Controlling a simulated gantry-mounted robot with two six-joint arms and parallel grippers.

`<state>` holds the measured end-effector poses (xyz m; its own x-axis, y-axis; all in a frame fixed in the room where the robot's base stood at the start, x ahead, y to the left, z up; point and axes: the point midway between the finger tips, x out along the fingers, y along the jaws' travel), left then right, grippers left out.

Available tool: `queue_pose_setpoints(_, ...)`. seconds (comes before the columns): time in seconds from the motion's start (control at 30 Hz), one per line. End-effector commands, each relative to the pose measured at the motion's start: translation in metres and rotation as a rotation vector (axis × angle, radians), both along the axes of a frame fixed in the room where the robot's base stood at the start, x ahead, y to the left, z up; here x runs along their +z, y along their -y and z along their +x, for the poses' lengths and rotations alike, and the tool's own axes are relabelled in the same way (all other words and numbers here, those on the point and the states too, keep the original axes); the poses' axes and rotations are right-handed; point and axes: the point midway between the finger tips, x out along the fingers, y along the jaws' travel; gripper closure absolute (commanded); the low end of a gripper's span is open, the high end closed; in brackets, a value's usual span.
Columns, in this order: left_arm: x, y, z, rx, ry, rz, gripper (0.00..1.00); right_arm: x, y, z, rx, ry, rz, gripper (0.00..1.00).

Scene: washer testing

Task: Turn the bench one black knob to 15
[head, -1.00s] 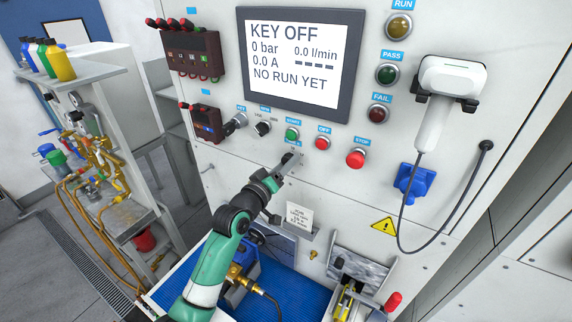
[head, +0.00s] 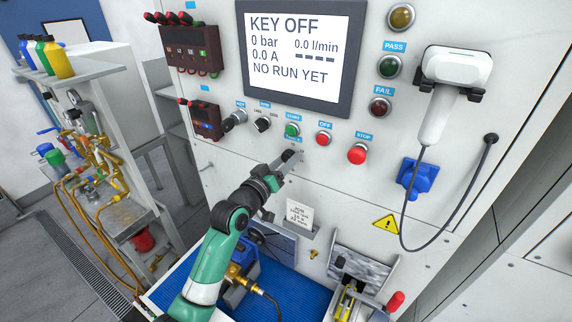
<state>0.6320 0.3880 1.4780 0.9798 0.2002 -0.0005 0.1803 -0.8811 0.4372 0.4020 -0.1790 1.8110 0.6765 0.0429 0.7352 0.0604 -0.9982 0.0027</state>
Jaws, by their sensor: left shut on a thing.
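The bench one black knob (head: 288,155) is on the white panel, below the green start button. My left gripper (head: 282,161) reaches up to it from below and is shut on it. The fingers cover most of the knob and its scale, so I cannot read its setting. The screen (head: 296,50) above reads KEY OFF, 0 bar, 0.0 l/min, 0.0 A and NO RUN YET. My right gripper is not in view.
A small printed card (head: 298,213) stands below. A handheld scanner (head: 440,95) hangs at right with its cable. The blue mat (head: 299,291) is below.

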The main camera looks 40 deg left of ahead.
Motion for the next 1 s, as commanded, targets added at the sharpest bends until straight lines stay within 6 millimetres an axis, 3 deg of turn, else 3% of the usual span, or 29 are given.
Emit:
queue_pose_setpoints(0.6,-0.001,-0.001,0.000,0.001,-0.109,0.548,1.00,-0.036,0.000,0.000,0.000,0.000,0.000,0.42)
queue_pose_setpoints(1.0,0.000,-0.001,0.000,0.000,-0.151,0.747,1.00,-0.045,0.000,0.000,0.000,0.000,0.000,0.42)
